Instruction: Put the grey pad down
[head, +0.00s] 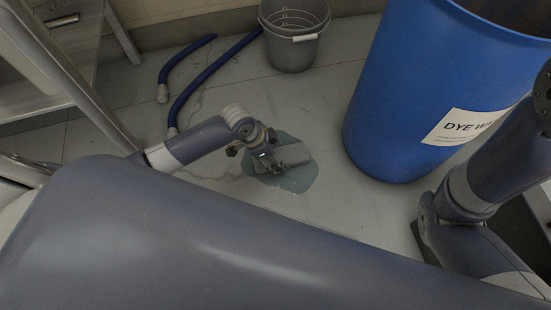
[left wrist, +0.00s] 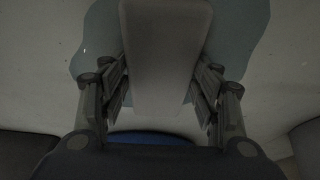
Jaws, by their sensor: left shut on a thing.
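The grey pad (head: 291,155) is a flat block, seen over a dark teal puddle (head: 299,181) on the floor. My left gripper (head: 268,158) is shut on the pad, with the arm reaching down from the left. In the left wrist view the pad (left wrist: 164,55) sits between the two fingers of my left gripper (left wrist: 163,88), with the puddle (left wrist: 240,40) behind it on both sides. I cannot tell whether the pad touches the floor. My right arm shows at the right edge of the head view, but its gripper is out of view.
A large blue drum (head: 400,90) with a white label stands right of the puddle. A grey bucket (head: 291,45) stands at the back wall. A blue hose (head: 208,84) lies on the floor left of it. A metal frame (head: 75,80) is at the left. Floor between bucket and puddle is clear.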

